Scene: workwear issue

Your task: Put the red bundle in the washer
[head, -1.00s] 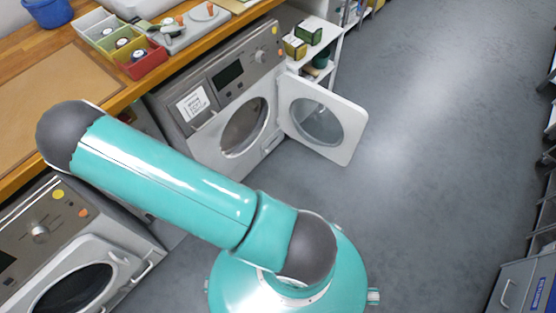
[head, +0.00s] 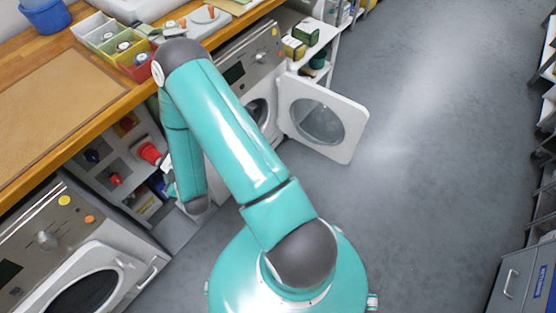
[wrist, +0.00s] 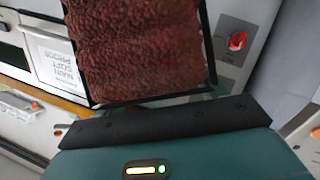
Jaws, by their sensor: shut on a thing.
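In the wrist view my gripper (wrist: 150,101) is shut on the red bundle (wrist: 145,48), a dark red, nubbly block with thin black edges along its sides. The bundle fills the upper middle of that view. In the head view the gripper and bundle are hidden behind my arm. The washer (head: 246,68) stands under the counter, its round door (head: 318,122) swung wide open to the right. My arm covers much of its front, and only part of its opening (head: 259,110) shows. A white label (wrist: 58,68) shows left of the bundle in the wrist view.
A second machine (head: 45,240) with a round door stands at the lower left. The wooden counter (head: 130,92) runs above. Grey floor (head: 430,150) is clear to the right.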

